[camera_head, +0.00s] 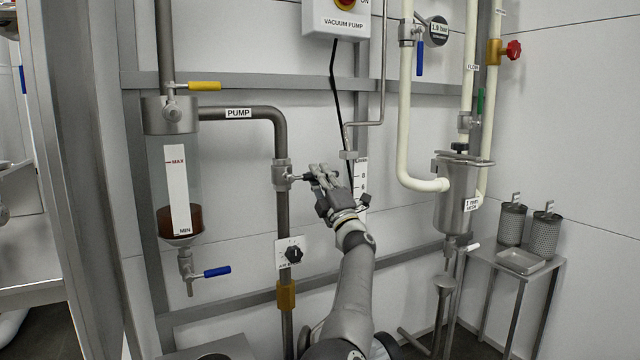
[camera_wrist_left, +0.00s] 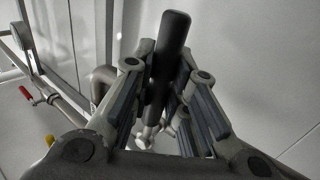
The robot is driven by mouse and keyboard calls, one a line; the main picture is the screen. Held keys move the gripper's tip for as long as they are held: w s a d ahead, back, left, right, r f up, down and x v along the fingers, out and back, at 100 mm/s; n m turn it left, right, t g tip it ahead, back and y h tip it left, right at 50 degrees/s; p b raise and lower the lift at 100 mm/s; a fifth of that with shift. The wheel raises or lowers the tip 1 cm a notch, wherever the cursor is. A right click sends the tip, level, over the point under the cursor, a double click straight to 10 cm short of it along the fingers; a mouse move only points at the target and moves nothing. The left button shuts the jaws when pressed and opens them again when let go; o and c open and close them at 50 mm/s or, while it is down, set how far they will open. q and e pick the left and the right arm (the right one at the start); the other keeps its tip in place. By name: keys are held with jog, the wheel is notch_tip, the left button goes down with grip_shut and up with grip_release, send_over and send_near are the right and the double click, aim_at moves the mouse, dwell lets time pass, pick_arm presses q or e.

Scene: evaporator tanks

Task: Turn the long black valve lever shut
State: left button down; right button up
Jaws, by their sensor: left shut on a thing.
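The long black valve lever (camera_wrist_left: 172,45) runs between the fingers of my left gripper (camera_wrist_left: 160,105) in the left wrist view, its rounded end sticking out past them. In the head view my left gripper (camera_head: 325,180) is at the valve (camera_head: 282,175) on the vertical grey pipe below the PUMP label. The lever (camera_head: 305,177) points roughly level to the right from the valve, mostly hidden by the gripper. The gripper is shut on the lever. My right gripper is not in view.
A black dial (camera_head: 293,254) sits on the same pipe below the valve. A sight glass (camera_head: 172,185) with brown liquid stands left, with a blue-handled valve (camera_head: 217,271) under it. A cream pipe (camera_head: 404,120) and a steel filter housing (camera_head: 456,195) are to the right.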

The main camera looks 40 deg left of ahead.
pick_arm(q)
jog(key=shift+r+n, duration=0.15)
jog(key=shift+n, duration=0.25)
jog(key=c, duration=1.4)
grip_release()
jog(key=shift+d, duration=0.1)
jog(key=v, duration=1.2)
jog(key=shift+w, duration=0.1)
